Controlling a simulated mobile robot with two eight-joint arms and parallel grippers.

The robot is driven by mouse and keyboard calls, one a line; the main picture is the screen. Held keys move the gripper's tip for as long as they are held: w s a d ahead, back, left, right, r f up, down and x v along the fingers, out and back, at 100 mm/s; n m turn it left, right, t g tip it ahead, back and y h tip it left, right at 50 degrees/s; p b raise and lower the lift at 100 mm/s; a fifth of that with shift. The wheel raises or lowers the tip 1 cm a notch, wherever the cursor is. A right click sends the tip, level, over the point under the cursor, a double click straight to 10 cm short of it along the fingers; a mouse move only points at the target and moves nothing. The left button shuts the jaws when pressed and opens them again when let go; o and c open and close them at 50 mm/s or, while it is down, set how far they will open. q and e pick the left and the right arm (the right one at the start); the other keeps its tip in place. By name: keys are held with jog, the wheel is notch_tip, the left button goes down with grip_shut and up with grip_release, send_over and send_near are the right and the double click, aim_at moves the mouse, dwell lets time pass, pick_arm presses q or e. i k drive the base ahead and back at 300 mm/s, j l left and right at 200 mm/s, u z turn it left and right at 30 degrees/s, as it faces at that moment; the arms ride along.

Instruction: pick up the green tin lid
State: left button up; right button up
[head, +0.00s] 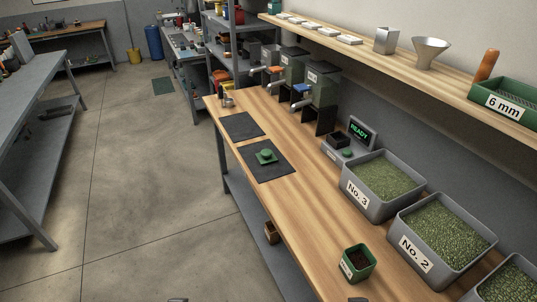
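The green tin lid (265,156) lies on the nearer of two dark mats on the wooden bench, with a raised knob on top. A square green tin (357,264) with a pale label stands open near the bench's front edge, dark contents inside. Only small dark slivers, apparently of my own arms, show at the bottom edge of the head view. No gripper fingers can be made out, and nothing of mine is near the lid.
Grey bins of green beans, No. 3 (380,187) and No. 2 (443,234), line the bench's back right. A scale (350,141) reading READY and green machines (318,98) stand behind the lid. The wooden shelf (400,62) overhangs the back. Bench around the near mat (270,173) is clear.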

aim_at(266, 156)
jog(key=i+j+z, duration=0.15)
jog(key=i+j, duration=0.15)
jog(key=i+j+z, duration=0.35)
jog(key=i+j, duration=0.3)
jog(key=i+j+z, duration=0.2)
jog(key=j, duration=0.25)
jog(key=i+j+z, duration=0.15)
jog(key=i+j, duration=0.15)
jog(key=j, duration=0.15)
jog(key=i+j+z, duration=0.2)
jog(key=j, duration=0.25)
